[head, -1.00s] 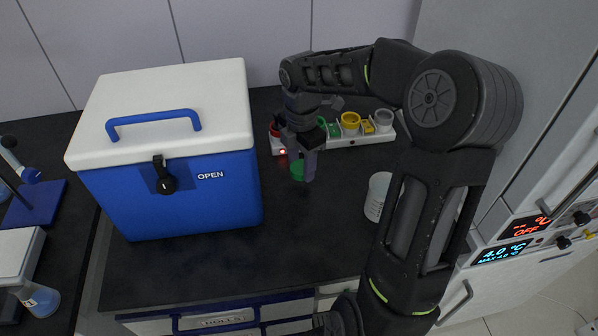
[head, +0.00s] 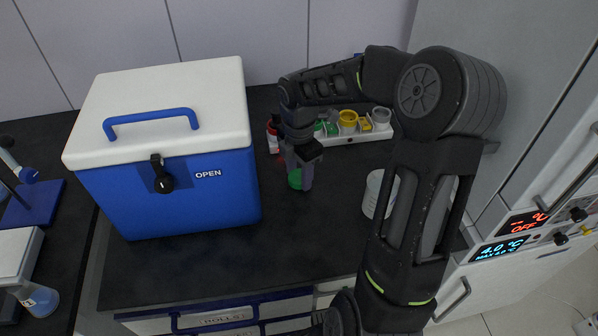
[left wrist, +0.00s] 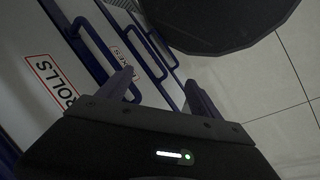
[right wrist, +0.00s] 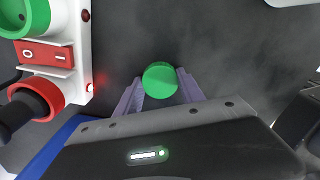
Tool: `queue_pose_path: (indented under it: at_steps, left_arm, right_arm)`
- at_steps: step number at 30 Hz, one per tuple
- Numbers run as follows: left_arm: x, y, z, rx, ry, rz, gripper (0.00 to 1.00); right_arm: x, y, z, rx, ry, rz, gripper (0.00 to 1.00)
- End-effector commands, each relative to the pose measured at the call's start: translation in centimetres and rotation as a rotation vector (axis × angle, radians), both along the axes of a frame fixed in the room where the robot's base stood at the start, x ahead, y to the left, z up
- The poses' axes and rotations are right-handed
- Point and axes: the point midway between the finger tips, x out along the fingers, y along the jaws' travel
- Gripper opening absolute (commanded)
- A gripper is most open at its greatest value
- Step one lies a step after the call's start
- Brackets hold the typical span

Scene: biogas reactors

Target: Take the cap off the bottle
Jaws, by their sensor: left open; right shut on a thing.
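A round green cap (right wrist: 160,82) sits between the fingers of my right gripper (right wrist: 160,76), which is shut on it. In the head view the cap (head: 294,179) shows beside the fingers, just above or at the dark bench; my arm and gripper cover part of it. I see no bottle body under the cap, so I cannot tell whether it is on a bottle. My left gripper (left wrist: 159,76) is open and empty, facing drawer fronts and the floor; it is out of the head view.
A blue cooler box (head: 180,190) with a white lid stands left of my right gripper. A white strip (head: 350,139) with coloured rings lies behind it. The bench front is clear.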

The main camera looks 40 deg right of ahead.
Motion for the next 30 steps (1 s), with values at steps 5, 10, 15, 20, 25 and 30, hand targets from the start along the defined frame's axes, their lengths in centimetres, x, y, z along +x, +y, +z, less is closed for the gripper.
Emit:
queue_pose_path:
  at_steps: [5,10,15,20,25,30]
  left_arm:
    - [0.0,0.0,0.0,0.000,0.000,0.000,0.74]
    - [0.0,0.0,0.0,0.000,0.000,0.000,0.74]
    - [0.0,0.0,0.0,0.000,0.000,0.000,0.74]
    - [0.0,0.0,0.1,0.000,0.000,0.000,0.74]
    - [0.0,0.0,0.1,0.000,0.000,0.000,0.74]
    - [0.0,0.0,0.0,0.000,0.000,0.000,0.74]
  right_arm:
    - [0.0,0.0,-0.1,0.000,0.001,0.000,0.58]
    - [0.0,0.0,-0.1,0.000,0.001,0.000,0.67]
    - [0.0,0.0,-0.1,0.000,0.001,0.000,0.67]
    - [0.0,0.0,0.5,-0.001,-0.001,0.000,0.67]
    - [0.1,-0.1,2.7,-0.002,-0.003,-0.001,0.67]
    - [0.1,0.0,6.2,-0.002,-0.004,0.000,0.67]
